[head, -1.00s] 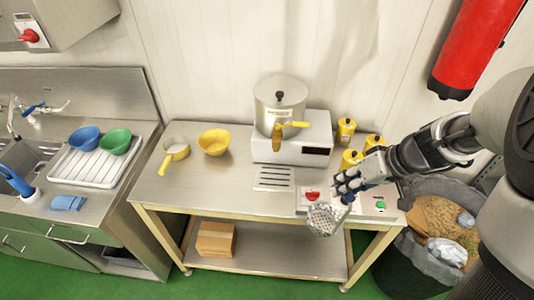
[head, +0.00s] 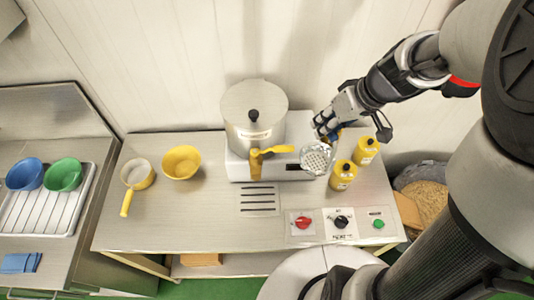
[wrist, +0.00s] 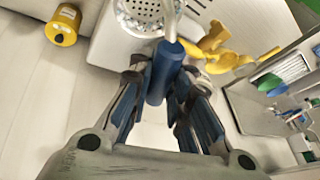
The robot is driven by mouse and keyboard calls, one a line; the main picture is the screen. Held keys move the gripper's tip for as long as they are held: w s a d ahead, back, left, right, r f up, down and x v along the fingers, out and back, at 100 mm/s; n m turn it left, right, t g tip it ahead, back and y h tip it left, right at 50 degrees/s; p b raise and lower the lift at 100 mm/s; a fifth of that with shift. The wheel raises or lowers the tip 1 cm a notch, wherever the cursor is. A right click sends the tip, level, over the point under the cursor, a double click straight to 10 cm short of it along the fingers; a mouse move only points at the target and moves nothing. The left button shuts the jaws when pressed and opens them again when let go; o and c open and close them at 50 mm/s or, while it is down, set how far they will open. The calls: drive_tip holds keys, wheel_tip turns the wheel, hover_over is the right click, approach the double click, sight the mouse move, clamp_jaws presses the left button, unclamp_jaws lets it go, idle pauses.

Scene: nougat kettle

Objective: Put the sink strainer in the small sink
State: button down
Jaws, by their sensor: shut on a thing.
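The sink strainer (head: 317,158) is a round, perforated metal disc with a blue handle. My gripper (head: 326,124) is shut on the handle and holds the strainer in the air, in front of the right side of the kettle machine in the head view. In the wrist view the blue handle (wrist: 164,72) sits between the fingers, and the perforated disc (wrist: 150,14) shows beyond it, cut by the top edge. The small sink is not clearly in view now; only the counter with the ribbed drainboard (head: 40,212) shows at left.
The steel kettle (head: 253,112) with its yellow tap stands on the table, beside yellow canisters (head: 343,176). A yellow bowl (head: 181,162) and a yellow-handled pan (head: 137,174) stand left. Blue and green bowls (head: 64,174) sit on the drainboard. A bin (head: 424,196) stands at right.

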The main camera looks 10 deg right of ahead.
sight(313, 162)
wheel_tip(313, 162, down, 15)
drive_tip(key=b, duration=0.4)
drive_tip(key=shift+s+f, duration=0.15)
drive_tip(key=shift+f+b, duration=0.9)
drive_tip(key=shift+f, duration=1.6)
drive_tip(key=c, duration=1.5)
unclamp_jaws()
